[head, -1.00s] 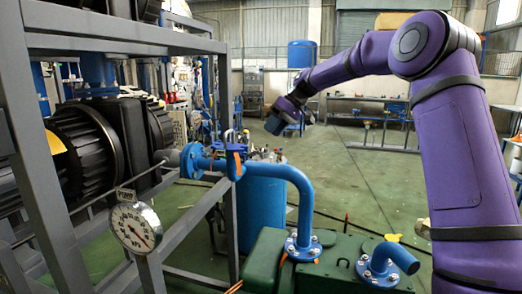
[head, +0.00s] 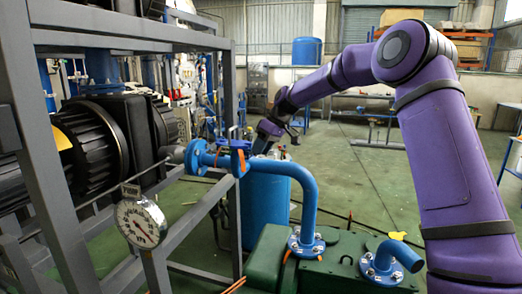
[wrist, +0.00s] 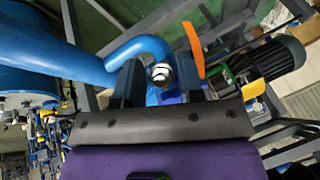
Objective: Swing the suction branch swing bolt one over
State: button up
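The blue suction branch pipe (head: 290,172) rises from the green machine and bends left to a flanged joint with a dark blue clamp (head: 237,157). In the wrist view, a swing bolt with a bright metal end (wrist: 161,73) shows beside a curved blue part (wrist: 138,48). My gripper (head: 262,143) is beside the clamp, just right of it in the head view. In the wrist view, my gripper (wrist: 160,88) has its dark fingers apart, on either side of the bolt end. Contact with the bolt cannot be told. The bolt is too small to make out in the head view.
An orange strip (wrist: 194,50) stands close to the right finger in the wrist view. The grey steel frame (head: 225,110) and a pressure gauge (head: 140,222) are at left. A blue drum (head: 265,212) stands behind the pipe. Open green floor lies at right.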

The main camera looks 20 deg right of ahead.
jog(key=shift+a+f, duration=0.1)
jog(key=shift+f, duration=0.1)
grip_shut()
jog(key=shift+w+a+r+g+h, duration=0.1)
jog(key=shift+a+r+g+h, duration=0.2)
jog(key=shift+h, duration=0.1)
jog(key=shift+w+r+g+h, duration=0.15)
jog(key=shift+r+g+h, duration=0.3)
jog(key=shift+h, duration=0.45)
jog(key=shift+f, duration=0.1)
grip_release()
jog(key=v, duration=1)
jog(key=shift+r, duration=0.35)
